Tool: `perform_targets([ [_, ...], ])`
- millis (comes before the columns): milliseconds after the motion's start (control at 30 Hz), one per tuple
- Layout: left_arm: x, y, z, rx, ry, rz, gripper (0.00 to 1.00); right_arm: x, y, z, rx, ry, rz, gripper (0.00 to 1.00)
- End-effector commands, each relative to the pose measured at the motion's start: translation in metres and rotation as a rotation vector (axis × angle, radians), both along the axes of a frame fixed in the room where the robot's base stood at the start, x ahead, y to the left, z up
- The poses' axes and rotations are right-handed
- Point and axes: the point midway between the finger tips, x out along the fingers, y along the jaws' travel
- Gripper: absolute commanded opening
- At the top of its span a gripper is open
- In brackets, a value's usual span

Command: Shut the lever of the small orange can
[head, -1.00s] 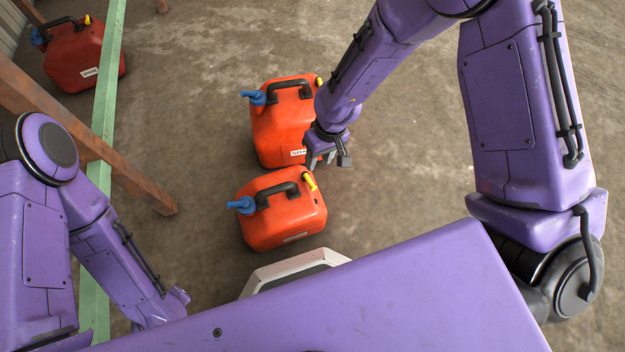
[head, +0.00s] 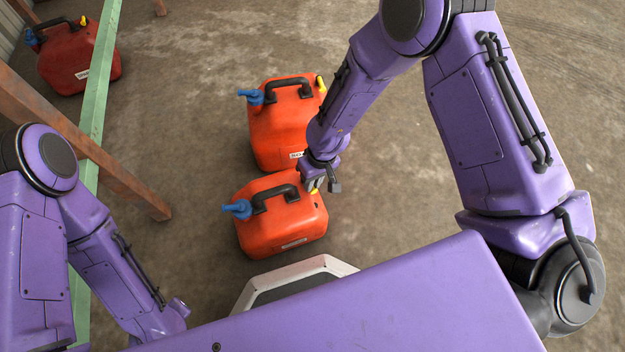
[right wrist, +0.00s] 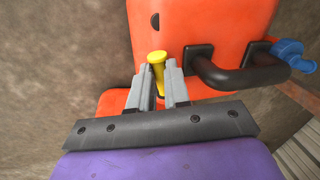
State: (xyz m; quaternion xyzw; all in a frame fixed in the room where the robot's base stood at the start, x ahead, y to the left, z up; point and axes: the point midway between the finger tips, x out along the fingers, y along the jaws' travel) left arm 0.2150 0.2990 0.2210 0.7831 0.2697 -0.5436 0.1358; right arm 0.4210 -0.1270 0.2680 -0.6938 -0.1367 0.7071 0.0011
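The small orange can (head: 285,232) stands upright on the floor in the head view, nearest to me. It has a dark handle (head: 275,192), a blue spout cap (head: 238,209) and a yellow lever at its right top edge, mostly hidden there by my right gripper (head: 316,186). In the right wrist view the yellow lever (right wrist: 158,62) stands between the two grey fingers (right wrist: 161,75) of that gripper. The fingers are apart with the lever in the gap; whether they press on it cannot be told. My left arm is at the lower left; its fingers do not show.
A larger orange can (head: 275,135) with its own yellow lever stands just behind the small can. A red can (head: 75,60) is at the far left, behind a green bar (head: 97,125) and a brown beam (head: 120,175). The concrete floor at right is clear.

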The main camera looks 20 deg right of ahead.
Motion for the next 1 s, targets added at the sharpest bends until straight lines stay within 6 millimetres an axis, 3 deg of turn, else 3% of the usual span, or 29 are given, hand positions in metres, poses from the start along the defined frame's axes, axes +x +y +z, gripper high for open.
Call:
perform_targets([
  [167,0.0,0.0,0.005,0.0,0.0,0.0,0.0,0.0,0.0,0.002,0.001,0.001,-0.009,0.0],
  [400,0.003,0.002,0.039,0.004,-0.004,-0.003,0.0,-0.002,0.005,0.006,0.0,0.002,-0.149,0.0],
  [767,0.003,0.002,0.038,0.006,-0.004,-0.004,0.0,-0.001,0.006,0.0,0.0,-0.001,-0.188,0.0],
  [800,0.003,0.002,0.037,0.006,-0.004,-0.004,0.0,-0.001,0.006,0.0,0.0,-0.002,-0.188,0.29],
  [833,0.003,0.002,0.038,0.006,-0.004,-0.004,0.0,-0.001,0.006,0.0,0.001,-0.003,-0.187,0.39],
  [1000,0.003,0.002,0.038,0.006,-0.004,-0.004,0.0,-0.001,0.006,0.0,0.0,-0.001,-0.186,0.42],
])
